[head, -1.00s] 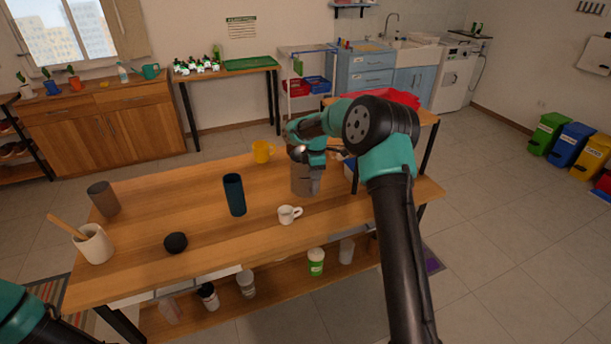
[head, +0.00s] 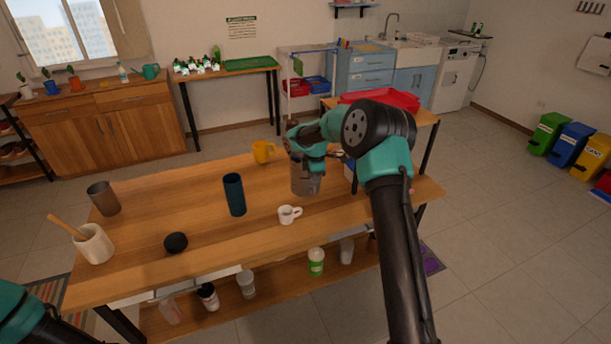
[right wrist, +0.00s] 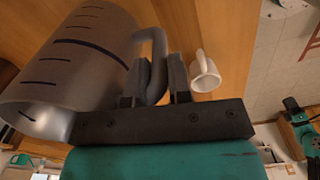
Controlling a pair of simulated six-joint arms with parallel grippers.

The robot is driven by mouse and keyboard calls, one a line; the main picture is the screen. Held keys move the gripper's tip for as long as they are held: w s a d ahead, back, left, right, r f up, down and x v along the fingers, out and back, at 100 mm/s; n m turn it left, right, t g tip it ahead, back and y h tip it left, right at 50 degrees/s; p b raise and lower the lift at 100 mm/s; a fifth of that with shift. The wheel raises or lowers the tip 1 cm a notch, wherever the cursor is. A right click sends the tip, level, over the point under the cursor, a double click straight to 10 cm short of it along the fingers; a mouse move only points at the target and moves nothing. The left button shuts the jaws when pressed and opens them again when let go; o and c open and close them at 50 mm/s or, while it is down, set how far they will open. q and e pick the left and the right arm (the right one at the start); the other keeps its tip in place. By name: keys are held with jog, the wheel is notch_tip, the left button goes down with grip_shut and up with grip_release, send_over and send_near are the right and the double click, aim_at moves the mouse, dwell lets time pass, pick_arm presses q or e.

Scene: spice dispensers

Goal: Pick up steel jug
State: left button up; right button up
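The steel jug (head: 304,184) is a grey metal cylinder on the right half of the wooden table, partly hidden by my right gripper (head: 314,160) above it. In the right wrist view the jug (right wrist: 72,72) fills the left side, with dark measuring marks on its wall. Its curved handle lies between the two dark fingers of my right gripper (right wrist: 159,82), which look closed around it. I cannot tell whether the jug's base touches the table. My left gripper is out of view; only part of my left arm shows at the lower left.
A dark blue tumbler (head: 235,195) stands to the left. The table (head: 160,210) is clear around the tumbler.

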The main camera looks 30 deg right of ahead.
jog(key=shift+r, duration=0.25)
grip_shut()
jog(key=shift+r, duration=4.8)
